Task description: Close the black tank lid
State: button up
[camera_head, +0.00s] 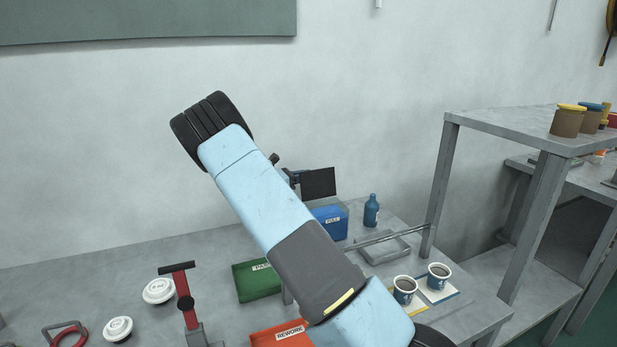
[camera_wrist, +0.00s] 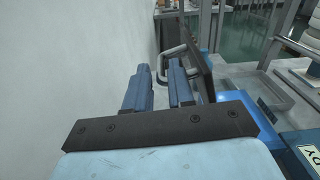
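The black tank lid (camera_head: 318,183) stands raised, nearly upright, above the back of the blue tank (camera_head: 330,224). In the wrist view the lid (camera_wrist: 201,70) is a dark panel seen edge-on, with a pale handle (camera_wrist: 172,52) on its left face. My gripper (camera_wrist: 159,72) has its two blue fingers apart with nothing visible between them. It is just left of the lid, on the handle side, and the handle shows beyond the fingertips. Whether the right finger touches the lid is unclear. In the head view my gripper (camera_head: 291,178) is mostly hidden behind my arm.
A blue bottle (camera_head: 371,210) and a grey tray (camera_head: 384,247) stand right of the tank. Two filled cups (camera_head: 404,290) are nearer. A green bin (camera_head: 257,281) and an orange rework bin (camera_head: 280,336) are left and in front. The wall is close behind.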

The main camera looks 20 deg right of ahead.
jog(key=shift+d, duration=0.5)
grip_shut()
